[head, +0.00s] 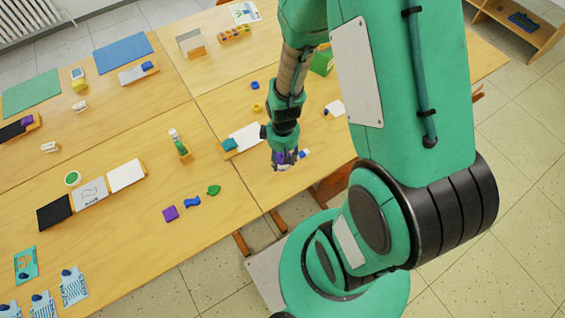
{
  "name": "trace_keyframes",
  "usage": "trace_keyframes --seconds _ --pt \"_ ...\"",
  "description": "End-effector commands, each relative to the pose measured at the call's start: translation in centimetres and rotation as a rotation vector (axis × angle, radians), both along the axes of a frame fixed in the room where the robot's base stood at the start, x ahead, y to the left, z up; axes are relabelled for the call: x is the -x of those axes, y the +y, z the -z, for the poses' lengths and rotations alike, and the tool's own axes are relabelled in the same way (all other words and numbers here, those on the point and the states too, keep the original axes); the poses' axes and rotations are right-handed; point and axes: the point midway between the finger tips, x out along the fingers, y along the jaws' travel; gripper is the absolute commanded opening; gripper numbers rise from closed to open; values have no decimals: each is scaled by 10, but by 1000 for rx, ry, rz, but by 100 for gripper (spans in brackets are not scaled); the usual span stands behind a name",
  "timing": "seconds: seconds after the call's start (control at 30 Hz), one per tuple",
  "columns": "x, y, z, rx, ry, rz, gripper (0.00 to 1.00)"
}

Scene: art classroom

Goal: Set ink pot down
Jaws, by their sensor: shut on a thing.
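My gripper (285,163) hangs at the end of my green arm, near the front edge of the wooden table (235,195). It points down and is shut on a small purple thing (280,157), which seems to be the ink pot. The fingers hide most of it. I cannot tell whether it touches the tabletop. A small white and blue item (304,154) shows just right of the fingers.
A white sheet with a teal block (230,144) lies just left of my gripper. Purple (170,214), blue (192,202) and green (214,190) pieces lie nearer the front. A green bottle (179,144) stands left. Bare tabletop lies between them.

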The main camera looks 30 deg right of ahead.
Motion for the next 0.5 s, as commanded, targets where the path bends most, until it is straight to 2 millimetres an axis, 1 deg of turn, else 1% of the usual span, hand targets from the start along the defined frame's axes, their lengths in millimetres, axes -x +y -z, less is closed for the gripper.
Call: trace_keyframes --seconds 0.23,0.33,0.5 --pt "1 0 28 0 2 0 10" --pt "1 0 32 0 0 0 10" --pt "0 0 32 0 0 0 10"
